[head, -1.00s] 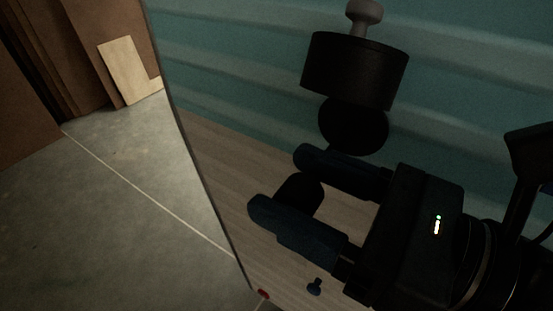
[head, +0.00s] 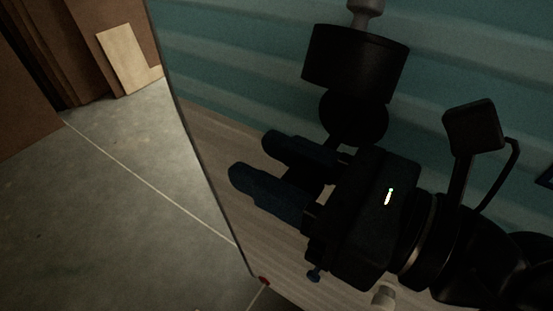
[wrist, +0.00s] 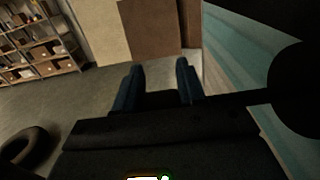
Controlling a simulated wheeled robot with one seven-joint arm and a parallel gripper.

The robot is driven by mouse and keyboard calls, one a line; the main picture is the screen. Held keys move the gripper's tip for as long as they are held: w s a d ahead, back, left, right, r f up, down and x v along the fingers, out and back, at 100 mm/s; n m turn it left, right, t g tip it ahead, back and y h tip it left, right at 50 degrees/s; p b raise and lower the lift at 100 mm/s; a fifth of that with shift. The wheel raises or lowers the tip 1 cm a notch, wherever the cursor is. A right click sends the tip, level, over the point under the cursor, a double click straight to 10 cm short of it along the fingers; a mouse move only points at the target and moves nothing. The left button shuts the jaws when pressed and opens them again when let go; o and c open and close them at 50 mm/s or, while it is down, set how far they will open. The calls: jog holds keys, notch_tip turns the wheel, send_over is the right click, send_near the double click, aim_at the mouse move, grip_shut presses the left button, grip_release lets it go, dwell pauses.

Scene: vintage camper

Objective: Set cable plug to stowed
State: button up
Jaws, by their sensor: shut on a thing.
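My gripper (head: 254,157) is in front of the camper's lower side wall, its blue fingers pointing left. In the wrist view (wrist: 160,72) a dark block (wrist: 160,99) sits between the finger bases. The gripper is shut on this dark thing, apparently the cable plug, though its shape is hard to make out. A black cylinder (head: 355,60) with a grey knob (head: 365,10) on top is on the teal wall, above and right of the fingers. A black round piece (head: 355,118) hangs below it, partly hidden behind my gripper.
Open concrete floor (head: 120,220) lies left. The wrist view shows shelving (wrist: 35,45) and a tyre (wrist: 25,145).

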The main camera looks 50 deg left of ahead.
grip_shut()
jog(key=w, duration=0.1)
jog(key=w+a+b, duration=0.1)
jog(key=w, duration=0.1)
jog(key=shift+w, duration=0.25)
jog(key=shift+d, duration=0.1)
jog(key=o, duration=0.8)
grip_release()
